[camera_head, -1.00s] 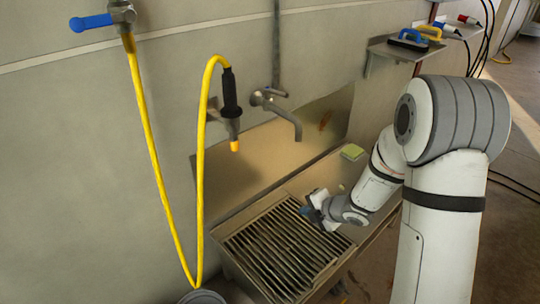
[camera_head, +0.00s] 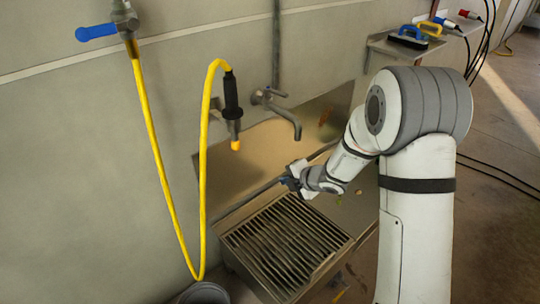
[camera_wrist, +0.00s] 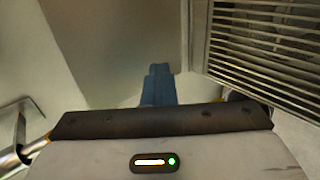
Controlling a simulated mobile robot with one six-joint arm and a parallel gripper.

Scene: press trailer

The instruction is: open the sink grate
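The sink grate (camera_head: 285,243) is a dark metal grid of parallel slats. It lies flat over the basin of the steel sink (camera_head: 322,286), below the wall tap. In the wrist view the grate (camera_wrist: 270,50) shows at the right, beyond the sink's pale metal edge. My gripper (camera_head: 286,181) is above the back right of the grate, close to the rear of the sink and apart from the slats. Its blue fingers (camera_wrist: 158,86) show together at the middle of the wrist view, with nothing seen between them.
A wall tap (camera_head: 283,110) projects just above and behind my gripper. A yellow hose (camera_head: 203,170) hangs in a loop left of the sink, with its spray nozzle (camera_head: 233,105) on the wall. A shelf (camera_head: 405,47) with brushes is at the upper right.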

